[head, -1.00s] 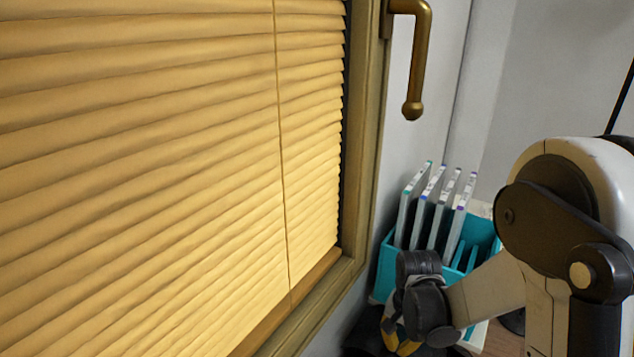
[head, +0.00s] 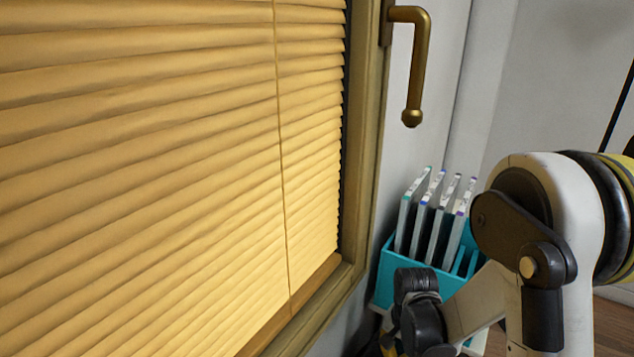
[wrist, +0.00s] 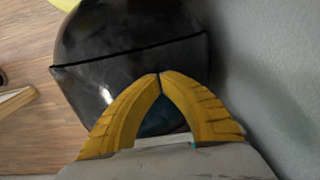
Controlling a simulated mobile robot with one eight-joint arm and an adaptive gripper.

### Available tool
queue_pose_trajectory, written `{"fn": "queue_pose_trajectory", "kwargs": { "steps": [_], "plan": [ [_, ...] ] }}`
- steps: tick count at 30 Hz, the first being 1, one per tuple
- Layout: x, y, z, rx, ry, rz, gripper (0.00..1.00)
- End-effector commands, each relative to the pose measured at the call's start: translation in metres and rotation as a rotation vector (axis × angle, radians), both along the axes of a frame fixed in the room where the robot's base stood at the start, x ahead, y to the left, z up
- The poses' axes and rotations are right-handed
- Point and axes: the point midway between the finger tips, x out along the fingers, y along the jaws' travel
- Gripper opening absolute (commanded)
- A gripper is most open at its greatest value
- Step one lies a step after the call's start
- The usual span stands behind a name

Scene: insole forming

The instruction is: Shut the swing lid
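A dark, glossy, rounded body with a black line across it (wrist: 100,65), which looks like the bin with the swing lid, fills the upper middle of the wrist view. I cannot tell from this view how far the lid stands open. My gripper (wrist: 159,76) has two yellow ribbed fingers whose tips meet, with nothing seen between them. The tips lie in front of the dark surface; contact cannot be told. In the head view only a bit of yellow of my gripper shows at the bottom edge, and the lid cannot be made out there.
A turquoise rack (head: 400,270) holding several upright thin cases (head: 436,215) stands in the corner behind my arm. A window with yellow blinds (head: 140,180) and a brass handle (head: 414,70) is at left. A grey wall (wrist: 265,70) runs close along the right of the wrist view.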

Motion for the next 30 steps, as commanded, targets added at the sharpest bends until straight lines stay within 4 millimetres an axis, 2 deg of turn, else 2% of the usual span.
{"fn": "queue_pose_trajectory", "kwargs": {
  "steps": [3, 30],
  "plan": [
    [0.000, 0.000, 0.017, 0.000, 0.000, 0.000, 0.00],
    [0.000, 0.000, 0.113, 0.000, 0.000, 0.000, 0.00]
  ]
}}
